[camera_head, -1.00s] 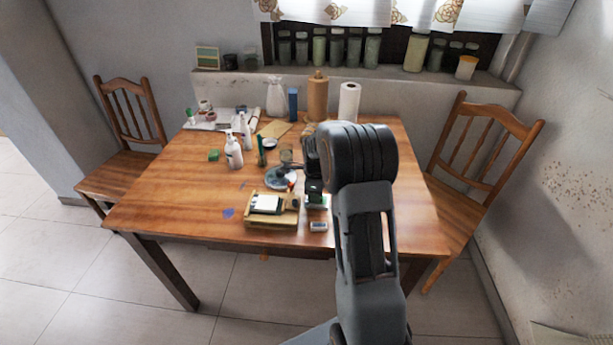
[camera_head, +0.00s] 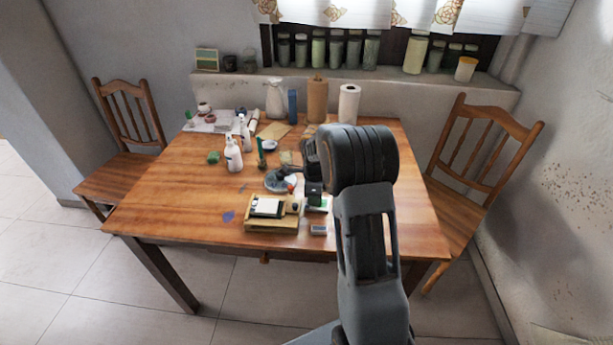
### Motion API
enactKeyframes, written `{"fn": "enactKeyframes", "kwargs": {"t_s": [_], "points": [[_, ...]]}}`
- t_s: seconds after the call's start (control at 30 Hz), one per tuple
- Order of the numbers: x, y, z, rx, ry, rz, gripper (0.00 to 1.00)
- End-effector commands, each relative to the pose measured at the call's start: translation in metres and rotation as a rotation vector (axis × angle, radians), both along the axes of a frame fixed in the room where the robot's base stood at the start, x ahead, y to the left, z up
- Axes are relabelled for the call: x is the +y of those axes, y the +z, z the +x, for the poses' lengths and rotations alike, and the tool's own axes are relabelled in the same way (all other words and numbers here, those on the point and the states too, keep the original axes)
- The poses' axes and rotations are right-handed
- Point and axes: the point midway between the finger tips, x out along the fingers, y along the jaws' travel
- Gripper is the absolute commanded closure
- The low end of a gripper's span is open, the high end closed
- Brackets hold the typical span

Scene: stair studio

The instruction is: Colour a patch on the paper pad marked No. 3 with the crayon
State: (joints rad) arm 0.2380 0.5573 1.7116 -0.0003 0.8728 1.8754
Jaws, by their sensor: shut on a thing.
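A small pad with white paper (camera_head: 267,207) lies on a light wooden tray (camera_head: 272,226) near the table's front edge. Its number is too small to read. My gripper (camera_head: 288,175) is left of my dark wrist, low over the table and behind the pad. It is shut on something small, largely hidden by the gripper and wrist. A small red spot (camera_head: 291,187) shows just below it, perhaps the crayon, but I cannot tell for sure. The gripper appears apart from the pad.
A grey-blue round dish (camera_head: 275,184) lies behind the tray. White bottles (camera_head: 233,155) and a green upright item (camera_head: 261,153) stand behind to the left. A small box (camera_head: 318,229) is right of the tray. The table's left front is mostly clear, except a blue patch (camera_head: 228,217).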

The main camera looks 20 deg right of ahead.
Motion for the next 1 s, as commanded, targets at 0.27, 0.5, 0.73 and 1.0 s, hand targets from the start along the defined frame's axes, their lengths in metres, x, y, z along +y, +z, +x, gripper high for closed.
{"fn": "enactKeyframes", "kwargs": {"t_s": [0.27, 0.5, 0.73, 1.0], "points": [[0.01, 0.007, 0.001, 0.001, -0.011, 0.001, 0.96], [0.005, 0.039, 0.0, 0.0, -0.022, 0.0, 0.96], [0.005, 0.06, 0.0, -0.001, -0.021, 0.0, 0.96], [0.006, 0.08, 0.001, -0.001, -0.019, -0.001, 0.96]]}}
